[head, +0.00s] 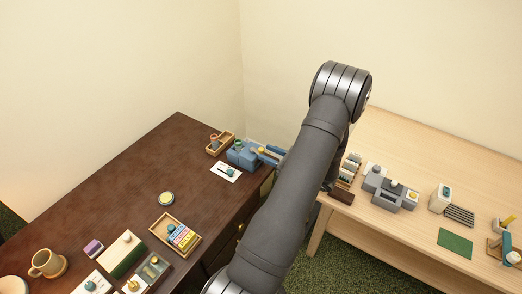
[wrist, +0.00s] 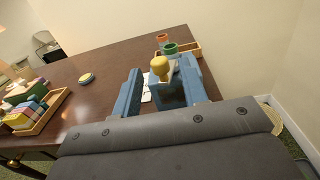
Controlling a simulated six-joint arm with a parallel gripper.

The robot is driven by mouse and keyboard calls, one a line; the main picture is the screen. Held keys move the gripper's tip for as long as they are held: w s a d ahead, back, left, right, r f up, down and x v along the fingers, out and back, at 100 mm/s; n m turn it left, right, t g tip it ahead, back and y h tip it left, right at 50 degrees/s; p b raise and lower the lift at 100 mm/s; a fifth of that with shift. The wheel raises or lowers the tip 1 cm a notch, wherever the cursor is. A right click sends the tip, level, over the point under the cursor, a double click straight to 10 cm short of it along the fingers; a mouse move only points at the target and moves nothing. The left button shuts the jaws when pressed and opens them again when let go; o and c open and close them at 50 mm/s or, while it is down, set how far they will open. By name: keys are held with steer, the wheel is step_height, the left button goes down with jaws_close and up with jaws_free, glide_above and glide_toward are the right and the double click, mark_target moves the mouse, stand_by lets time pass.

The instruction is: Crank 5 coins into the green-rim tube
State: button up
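A blue box-shaped device (head: 240,156) stands at the right back edge of the dark table, with a yellow knob (wrist: 160,66) on top. A green-rimmed tube (wrist: 170,48) is at the device's far end; it also shows in the head view (head: 238,145). A tube with an orange-red rim (wrist: 162,38) stands in a small wooden tray (wrist: 190,51) beyond it. My gripper (wrist: 160,92) is open, its blue fingers apart on either side of the view of the knob. I cannot tell whether a finger touches it. No coins can be made out.
A white card with a small dark teal item (head: 226,171) lies before the device. A yellow-rimmed disc (head: 166,198), a wooden tray of coloured blocks (head: 175,236) and a mug (head: 47,263) are on the dark table (head: 120,185). A pale table (head: 400,140) with grey devices stands right.

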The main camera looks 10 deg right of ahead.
mark_target(261, 148)
steer(key=shift+x, duration=1.75)
jaws_close()
steer(key=shift+w+d, duration=0.1)
steer(key=shift+w+d+n+g+y, duration=0.3)
steer(key=shift+n+g+y, duration=0.5)
steer(key=shift+n+g, duration=0.8)
steer(key=shift+w+d+n+g+y, duration=0.3)
steer(key=shift+n+g+y, duration=0.6)
steer(key=shift+g, duration=1.15)
steer(key=shift+w+d+n+g+y, duration=0.2)
steer(key=shift+w+n+g+y, duration=0.4)
steer(key=shift+n+g, duration=1.05)
steer(key=shift+s+g, duration=0.1)
steer(key=shift+g, duration=0.2)
